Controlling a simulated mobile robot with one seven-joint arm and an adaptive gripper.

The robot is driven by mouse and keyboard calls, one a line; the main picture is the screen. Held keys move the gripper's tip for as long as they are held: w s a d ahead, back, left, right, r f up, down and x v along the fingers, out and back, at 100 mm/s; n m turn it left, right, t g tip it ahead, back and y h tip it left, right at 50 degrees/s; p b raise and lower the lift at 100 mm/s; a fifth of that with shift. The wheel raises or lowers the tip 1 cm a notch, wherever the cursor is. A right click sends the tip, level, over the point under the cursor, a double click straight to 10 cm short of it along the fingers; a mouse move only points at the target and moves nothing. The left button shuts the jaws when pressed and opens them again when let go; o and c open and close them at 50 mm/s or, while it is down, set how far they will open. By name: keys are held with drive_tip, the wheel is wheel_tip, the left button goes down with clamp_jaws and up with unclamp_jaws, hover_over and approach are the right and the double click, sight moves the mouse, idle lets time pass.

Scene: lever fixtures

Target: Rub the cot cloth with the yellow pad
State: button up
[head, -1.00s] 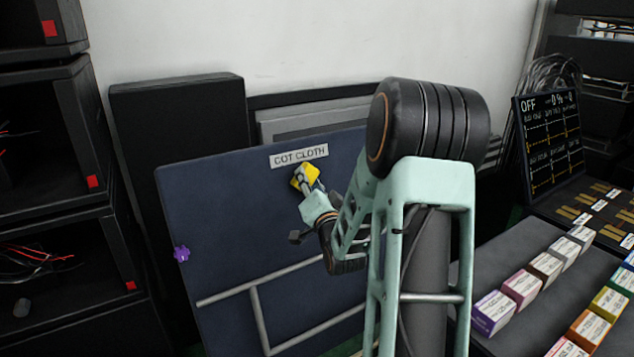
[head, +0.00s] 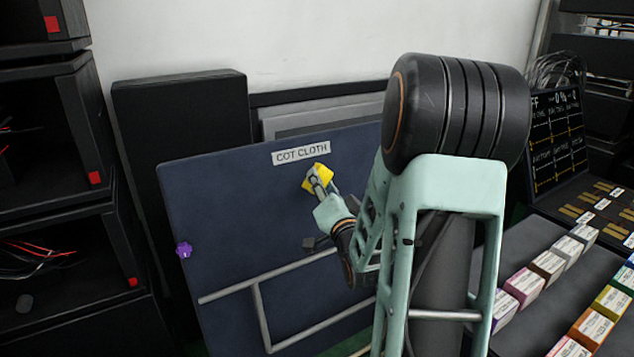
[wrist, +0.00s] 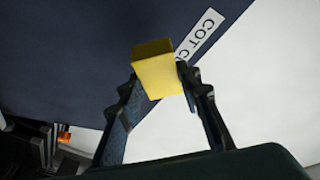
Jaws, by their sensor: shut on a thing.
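The cot cloth (head: 225,225) is a dark blue upright panel with a white "COT CLOTH" label (head: 301,152) near its top edge. My gripper (head: 319,182) is shut on the yellow pad (head: 318,175), just below and right of the label. In the wrist view the yellow pad (wrist: 158,75) sits between the fingertips and covers part of the label (wrist: 200,35). The blue cloth (wrist: 70,60) lies behind it. I cannot tell whether the pad touches the cloth.
A purple knob (head: 184,250) is at the panel's left edge. A grey pipe frame (head: 260,285) crosses its lower part. Dark shelves (head: 60,180) stand at left. Coloured labelled boxes (head: 525,285) and a black display panel (head: 556,135) are at right.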

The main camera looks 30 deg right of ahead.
drive_tip(key=shift+s, duration=0.2)
drive_tip(key=shift+s+r, duration=0.2)
drive_tip(key=shift+s, duration=0.5)
drive_tip(key=shift+s+r, duration=0.15)
drive_tip(key=shift+s, duration=0.5)
